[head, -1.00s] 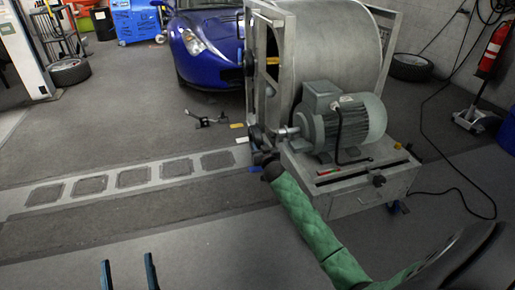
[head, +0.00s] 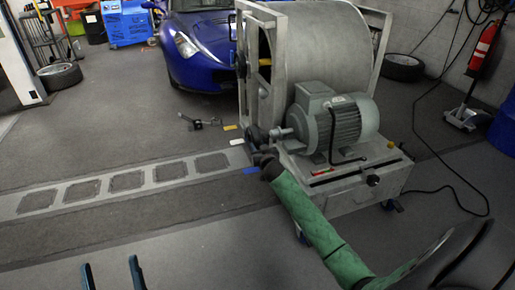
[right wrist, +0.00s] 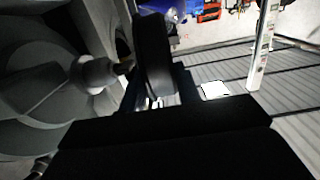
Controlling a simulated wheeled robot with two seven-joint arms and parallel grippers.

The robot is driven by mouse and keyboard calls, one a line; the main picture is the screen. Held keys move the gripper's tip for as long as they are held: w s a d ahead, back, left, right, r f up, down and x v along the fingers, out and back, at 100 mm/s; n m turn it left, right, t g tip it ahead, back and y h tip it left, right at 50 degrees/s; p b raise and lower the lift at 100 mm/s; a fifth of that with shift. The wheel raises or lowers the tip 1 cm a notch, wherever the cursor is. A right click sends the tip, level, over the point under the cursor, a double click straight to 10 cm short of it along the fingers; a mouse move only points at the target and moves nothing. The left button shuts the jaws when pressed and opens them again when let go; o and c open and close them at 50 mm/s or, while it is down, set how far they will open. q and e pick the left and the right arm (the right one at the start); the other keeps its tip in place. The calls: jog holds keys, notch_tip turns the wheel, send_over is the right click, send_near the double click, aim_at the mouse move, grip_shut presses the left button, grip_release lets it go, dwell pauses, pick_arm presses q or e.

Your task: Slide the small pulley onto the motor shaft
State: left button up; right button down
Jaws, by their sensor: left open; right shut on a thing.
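The small pulley (head: 254,137) is a dark disc held upright at the left end of the grey motor (head: 338,123). In the right wrist view the pulley (right wrist: 153,55) stands edge-on beside the motor shaft (right wrist: 122,68). The shaft's tip points at the pulley's face and meets it or nearly so; I cannot tell whether it is inside the bore. My right gripper (head: 262,156), on the green-sleeved arm, is shut on the pulley from below. My left gripper (head: 111,274) is open and empty at the bottom left, well away from the motor.
The motor sits on a grey wheeled bench (head: 350,195) beside a large metal drum (head: 325,45). A red-handled tool (head: 335,171) lies on the bench top. A blue car (head: 200,50) stands behind. The floor at left is mostly clear.

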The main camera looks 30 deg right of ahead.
jog(key=shift+r, duration=0.1)
dwell(0.4)
jog(key=shift+s+r+p, duration=0.1)
jog(key=shift+p, duration=0.3)
jog(key=shift+d, duration=0.2)
dwell(0.4)
jog(key=shift+s+d+p, duration=0.2)
jog(key=shift+d, duration=0.4)
jog(key=shift+s+d+p, duration=0.15)
jog(key=shift+d+p, duration=0.05)
jog(key=shift+d, duration=0.35)
jog(key=shift+d, duration=0.2)
jog(key=shift+s+d+p, duration=0.15)
jog(key=shift+d+p, duration=0.05)
jog(key=shift+d, duration=0.35)
jog(key=shift+s+d+p, duration=0.15)
jog(key=shift+d+p, duration=0.05)
jog(key=shift+d, duration=0.35)
jog(key=shift+d, duration=0.25)
jog(key=shift+s+d+p, duration=0.25)
jog(key=shift+d+p, duration=0.1)
jog(key=shift+d, duration=0.5)
